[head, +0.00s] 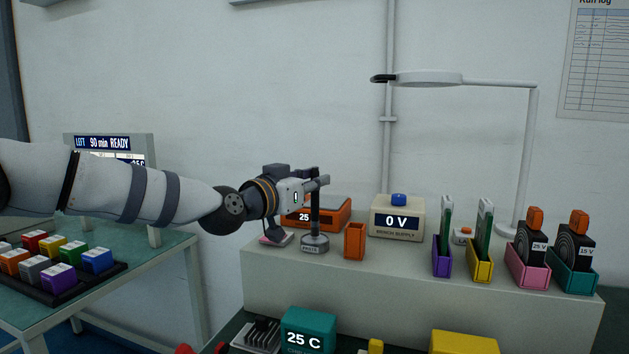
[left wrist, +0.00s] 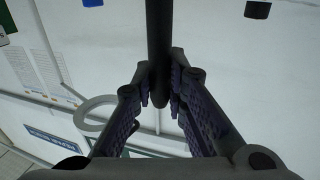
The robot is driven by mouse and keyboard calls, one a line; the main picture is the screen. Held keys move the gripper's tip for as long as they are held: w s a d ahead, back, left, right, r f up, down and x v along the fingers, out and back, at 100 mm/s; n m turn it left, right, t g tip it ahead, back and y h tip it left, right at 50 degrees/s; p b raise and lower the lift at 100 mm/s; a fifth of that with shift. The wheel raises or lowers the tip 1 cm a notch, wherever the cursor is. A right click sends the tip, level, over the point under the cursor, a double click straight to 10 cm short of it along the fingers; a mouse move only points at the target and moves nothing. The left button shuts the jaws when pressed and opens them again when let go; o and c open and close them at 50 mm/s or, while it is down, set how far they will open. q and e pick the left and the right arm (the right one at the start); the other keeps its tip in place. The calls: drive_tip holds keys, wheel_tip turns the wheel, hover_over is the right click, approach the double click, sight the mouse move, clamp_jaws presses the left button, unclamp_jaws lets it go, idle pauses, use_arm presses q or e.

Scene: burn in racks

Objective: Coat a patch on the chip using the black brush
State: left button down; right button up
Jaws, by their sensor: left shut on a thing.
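My left gripper (head: 322,182) is shut on the black brush (head: 315,208), and the brush stands upright. In the left wrist view the brush's dark shaft (left wrist: 159,40) runs between the two fingers of the gripper (left wrist: 161,92). The brush's lower end meets the round grey pot (head: 314,245), which seems to be labelled PASTE; I cannot tell how deep it sits in it. I cannot pick out the chip with certainty. My right gripper is not in view.
An orange box (head: 333,213) stands behind the brush, and an open orange holder (head: 355,241) is right of the pot. The bench supply (head: 398,220) and several coloured holders stand farther right. A teal 25 C box (head: 308,330) is below in front. A lamp (head: 530,150) rises behind.

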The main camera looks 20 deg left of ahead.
use_arm(q)
drive_tip(key=shift+f, duration=0.6)
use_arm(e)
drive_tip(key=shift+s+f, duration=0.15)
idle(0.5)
use_arm(q)
drive_tip(key=shift+r+p, duration=0.85)
drive_tip(key=shift+r, duration=2.8)
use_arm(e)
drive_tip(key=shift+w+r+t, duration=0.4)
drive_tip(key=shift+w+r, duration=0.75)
use_arm(q)
drive_tip(key=shift+f, duration=0.1)
